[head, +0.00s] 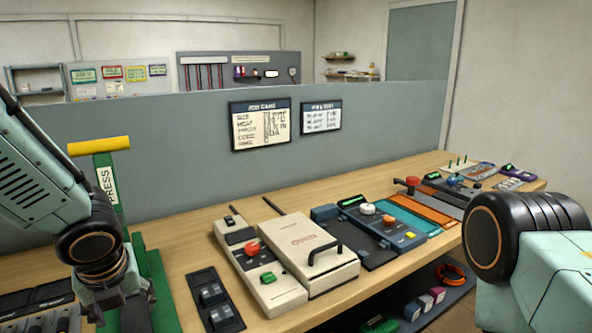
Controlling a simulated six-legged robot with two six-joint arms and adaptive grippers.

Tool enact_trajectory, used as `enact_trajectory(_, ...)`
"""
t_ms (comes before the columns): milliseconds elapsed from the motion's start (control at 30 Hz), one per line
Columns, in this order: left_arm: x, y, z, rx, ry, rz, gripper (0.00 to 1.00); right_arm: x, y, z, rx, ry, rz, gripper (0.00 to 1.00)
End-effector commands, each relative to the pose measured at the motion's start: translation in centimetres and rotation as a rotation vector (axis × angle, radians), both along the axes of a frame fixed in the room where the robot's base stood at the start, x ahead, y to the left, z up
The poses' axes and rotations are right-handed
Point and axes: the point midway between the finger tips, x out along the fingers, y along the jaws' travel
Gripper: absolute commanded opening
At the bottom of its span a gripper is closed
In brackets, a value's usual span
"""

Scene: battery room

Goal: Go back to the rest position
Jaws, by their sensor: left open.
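My left arm comes in from the left edge, pointing down. Its gripper (124,308) is at the lower left, over the left part of the bench, in front of the green press (112,192). The gripper is open and I see nothing held in it; its fingertips are small and partly hard to make out. My right arm shows at the lower right as a black joint and a pale green link. The right gripper is outside the picture.
The wooden bench (190,232) carries a black switch panel (215,300), a beige box with a black handle (303,262), a control unit with a red button (258,262) and several coloured devices farther right. A grey-blue partition (180,140) stands behind. A lower shelf holds small boxes (412,311).

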Motion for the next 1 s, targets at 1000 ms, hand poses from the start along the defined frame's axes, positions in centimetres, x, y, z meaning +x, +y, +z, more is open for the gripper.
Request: enact_trajectory(1000, -21.4, -7.7, -24.9, -0.573, 0.083, 2.049, 0.64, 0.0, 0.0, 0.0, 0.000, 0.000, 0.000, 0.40)
